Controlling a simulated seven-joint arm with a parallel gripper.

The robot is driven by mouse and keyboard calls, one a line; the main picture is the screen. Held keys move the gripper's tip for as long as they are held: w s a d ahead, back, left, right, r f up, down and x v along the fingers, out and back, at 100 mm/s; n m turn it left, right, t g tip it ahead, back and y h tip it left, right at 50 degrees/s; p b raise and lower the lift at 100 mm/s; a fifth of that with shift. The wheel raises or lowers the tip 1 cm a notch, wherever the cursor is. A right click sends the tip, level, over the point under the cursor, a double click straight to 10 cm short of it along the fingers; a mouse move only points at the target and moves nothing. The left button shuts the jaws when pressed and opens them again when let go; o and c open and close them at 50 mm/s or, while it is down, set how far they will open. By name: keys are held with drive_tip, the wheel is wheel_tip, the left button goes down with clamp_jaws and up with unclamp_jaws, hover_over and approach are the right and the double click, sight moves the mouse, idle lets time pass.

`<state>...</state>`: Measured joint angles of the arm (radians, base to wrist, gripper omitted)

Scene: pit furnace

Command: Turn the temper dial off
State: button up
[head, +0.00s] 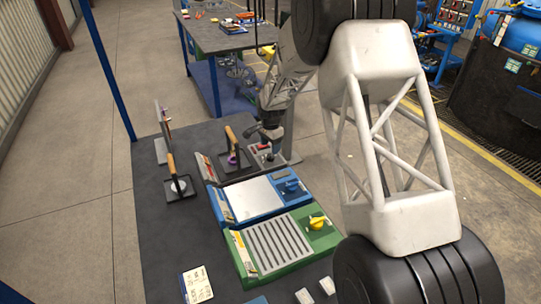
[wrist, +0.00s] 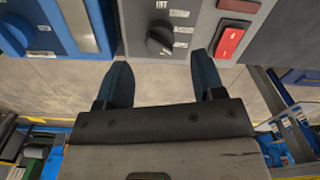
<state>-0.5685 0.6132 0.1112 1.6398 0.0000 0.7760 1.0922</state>
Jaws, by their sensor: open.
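A black round dial (wrist: 160,38) sits on a grey control panel (wrist: 195,18) in the wrist view, with small white labels around it that I cannot read clearly. My gripper (wrist: 162,65) is open and empty. Its two dark blue fingers are spread to the left and right of the dial, with their tips just below it in the picture and apart from it. In the head view my gripper (head: 268,134) hangs over the far grey unit (head: 274,161) and hides part of it. I cannot tell from its labels whether this is the temper dial.
A red rocker switch (wrist: 229,42) is right of the dial. A blue unit (head: 258,200) with a blue knob (head: 291,187) and a green unit (head: 272,243) with a yellow knob (head: 317,222) stand nearer. Upright-handled tools (head: 177,182) stand left on the dark bench (head: 170,235).

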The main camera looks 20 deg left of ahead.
sight(271, 155)
drive_tip(key=shift+f, duration=2.7)
drive_tip(key=c, duration=0.9)
drive_tip(key=shift+c, duration=0.2)
